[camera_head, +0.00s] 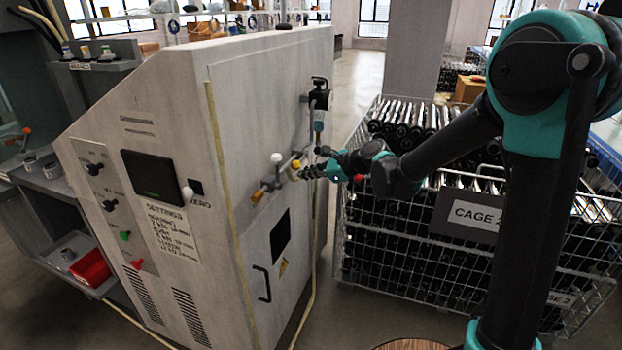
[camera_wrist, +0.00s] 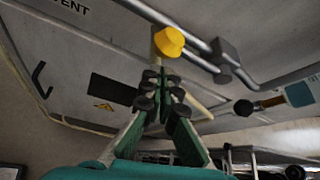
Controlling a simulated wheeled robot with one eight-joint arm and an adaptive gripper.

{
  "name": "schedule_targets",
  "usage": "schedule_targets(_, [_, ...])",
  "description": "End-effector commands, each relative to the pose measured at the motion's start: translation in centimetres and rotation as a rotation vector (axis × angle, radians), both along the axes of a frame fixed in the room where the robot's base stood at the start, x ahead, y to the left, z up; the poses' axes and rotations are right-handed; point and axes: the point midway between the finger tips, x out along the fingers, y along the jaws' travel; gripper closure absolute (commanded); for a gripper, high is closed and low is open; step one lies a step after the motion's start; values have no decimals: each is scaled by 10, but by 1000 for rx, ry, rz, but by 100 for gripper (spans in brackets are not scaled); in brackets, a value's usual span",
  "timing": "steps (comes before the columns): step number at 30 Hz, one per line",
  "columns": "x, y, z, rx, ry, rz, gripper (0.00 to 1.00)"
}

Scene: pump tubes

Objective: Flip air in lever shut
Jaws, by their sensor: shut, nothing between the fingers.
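A yellow lever end (camera_wrist: 168,41) on the pipework of the grey cabinet shows just beyond my gripper (camera_wrist: 160,82) in the wrist view. My gripper is shut and empty, its dark fingertips together close to the yellow end; I cannot tell whether they touch it. In the head view my gripper (camera_head: 305,173) reaches from the right to the cabinet's side, beside the yellow end (camera_head: 296,164). An orange-tipped handle (camera_head: 258,195) sits lower left on the same pipework. No readable label marks which one is the air in lever.
The grey cabinet (camera_head: 240,120) has a black door handle (camera_head: 262,283) below the pipework. A black fitting (camera_head: 319,95) sits above my gripper. A wire cage of bottles (camera_head: 400,240) stands to the right, under my arm. Floor shows between cabinet and cage.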

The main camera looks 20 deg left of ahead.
Motion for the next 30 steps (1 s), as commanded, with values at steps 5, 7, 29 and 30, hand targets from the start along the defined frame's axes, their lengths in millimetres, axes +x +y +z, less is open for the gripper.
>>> schedule_targets(5, [-4, 2, 10, 0, 1, 1, 100])
schedule_targets(7, [-5, 2, 11, 0, 1, 1, 100])
schedule_targets(29, [-5, 2, 17, 5, 66, -1, 100])
schedule_targets(30, [-5, 2, 17, 6, 70, -1, 100])
